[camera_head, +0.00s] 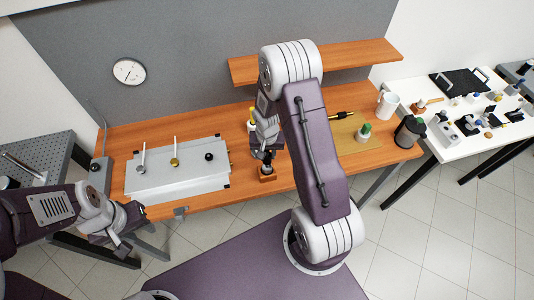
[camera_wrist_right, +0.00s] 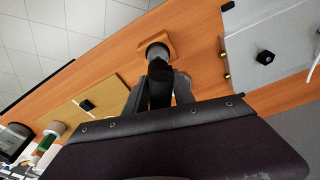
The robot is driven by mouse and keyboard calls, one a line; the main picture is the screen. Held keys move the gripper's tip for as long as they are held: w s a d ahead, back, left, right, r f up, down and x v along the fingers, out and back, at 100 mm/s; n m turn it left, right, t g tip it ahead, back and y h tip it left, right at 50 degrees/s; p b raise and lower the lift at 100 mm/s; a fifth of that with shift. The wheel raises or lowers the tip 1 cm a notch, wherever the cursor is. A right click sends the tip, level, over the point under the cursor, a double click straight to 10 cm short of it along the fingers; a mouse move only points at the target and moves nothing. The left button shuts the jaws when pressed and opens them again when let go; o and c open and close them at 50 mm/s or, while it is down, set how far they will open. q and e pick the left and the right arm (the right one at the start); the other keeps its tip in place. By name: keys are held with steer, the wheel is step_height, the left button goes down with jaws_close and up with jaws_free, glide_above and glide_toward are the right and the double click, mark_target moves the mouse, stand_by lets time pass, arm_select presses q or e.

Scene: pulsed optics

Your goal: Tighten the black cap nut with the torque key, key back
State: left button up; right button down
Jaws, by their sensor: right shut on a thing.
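The black cap nut (camera_head: 209,157) sits at the right end of the pale grey plate (camera_head: 150,187). It also shows in the right wrist view (camera_wrist_right: 265,57). My right gripper (camera_head: 265,152) is shut on the torque key, a black-handled tool (camera_wrist_right: 160,82). The key points down at a small wooden block (camera_head: 267,178) right of the plate. In the right wrist view its grey lower end meets the block (camera_wrist_right: 172,40); I cannot tell whether it is seated. My left gripper (camera_head: 128,222) is empty near the desk's front left corner; its jaw opening is unclear.
A gold nut (camera_head: 174,162) and a white-topped post (camera_head: 141,146) stand on the plate. A tan mat (camera_head: 352,146) with a green-topped bottle (camera_head: 364,131), a white mug (camera_head: 387,104) and a dark jar (camera_head: 409,132) are to the right.

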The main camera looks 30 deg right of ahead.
steer(key=shift+f, duration=0.1)
steer(key=shift+f+b, duration=1.05)
steer(key=c, duration=1)
jaws_free()
steer(key=shift+r, duration=0.1)
steer(key=shift+o, duration=0.2)
steer(key=r, duration=0.6)
steer(key=s+r+b, duration=0.1)
steer(key=r, duration=0.2)
steer(key=shift+s+a, duration=0.1)
steer(key=shift+a, duration=0.25)
steer(key=shift+r+p, duration=0.3)
steer(key=shift+p, duration=0.05)
step_height(320, 180, up, 4)
steer(key=p, duration=0.3)
steer(key=shift+f, duration=0.3)
